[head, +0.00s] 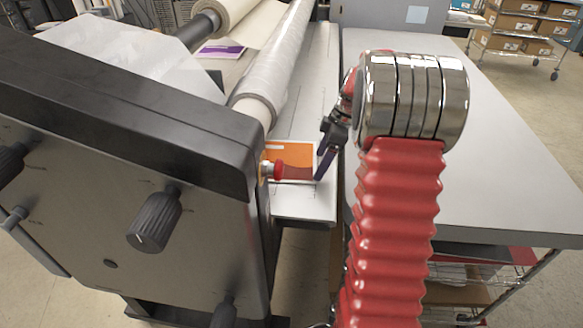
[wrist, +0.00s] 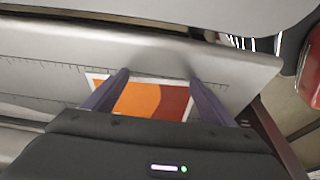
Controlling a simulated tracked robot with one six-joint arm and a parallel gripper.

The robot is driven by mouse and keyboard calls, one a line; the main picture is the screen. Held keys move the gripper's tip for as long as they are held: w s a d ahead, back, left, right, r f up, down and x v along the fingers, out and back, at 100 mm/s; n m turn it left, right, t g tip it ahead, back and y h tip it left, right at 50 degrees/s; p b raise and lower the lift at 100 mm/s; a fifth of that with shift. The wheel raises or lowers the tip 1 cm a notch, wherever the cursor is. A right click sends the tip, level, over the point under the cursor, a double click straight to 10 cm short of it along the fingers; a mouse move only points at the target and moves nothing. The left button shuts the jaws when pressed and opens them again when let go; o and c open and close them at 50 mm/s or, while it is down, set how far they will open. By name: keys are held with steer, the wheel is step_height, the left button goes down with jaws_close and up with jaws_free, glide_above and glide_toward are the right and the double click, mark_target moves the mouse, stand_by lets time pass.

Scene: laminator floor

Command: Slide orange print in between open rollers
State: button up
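The orange print (head: 291,153), with orange and dark red areas and a white border, lies on the laminator's pale feed table (head: 312,208) close to the rollers. In the wrist view the print (wrist: 145,99) shows between and under my two purple fingers. My gripper (wrist: 159,76) is open, its fingers spread apart over the print; I cannot tell whether they touch it. In the head view my gripper (head: 322,165) is at the print's right side, seen nearly edge-on. A film-wrapped roller (head: 278,70) runs above the feed table. The gap between the rollers is hidden.
The laminator's dark side housing (head: 110,190) with black knobs stands left. A red button (head: 292,171) sticks out beside the print. A wide grey table (head: 480,150) is at right, mostly clear. A purple print (head: 222,48) lies beyond the roller. Shelved boxes stand far right.

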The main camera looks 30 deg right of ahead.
steer(key=shift+w+a, duration=0.1)
steer(key=shift+a, duration=0.05)
steer(key=shift+s+d, duration=0.35)
steer(key=shift+d, duration=0.15)
stand_by(1.2)
steer(key=shift+r, duration=0.1)
steer(key=shift+v, duration=3.05)
steer(key=shift+s, duration=0.15)
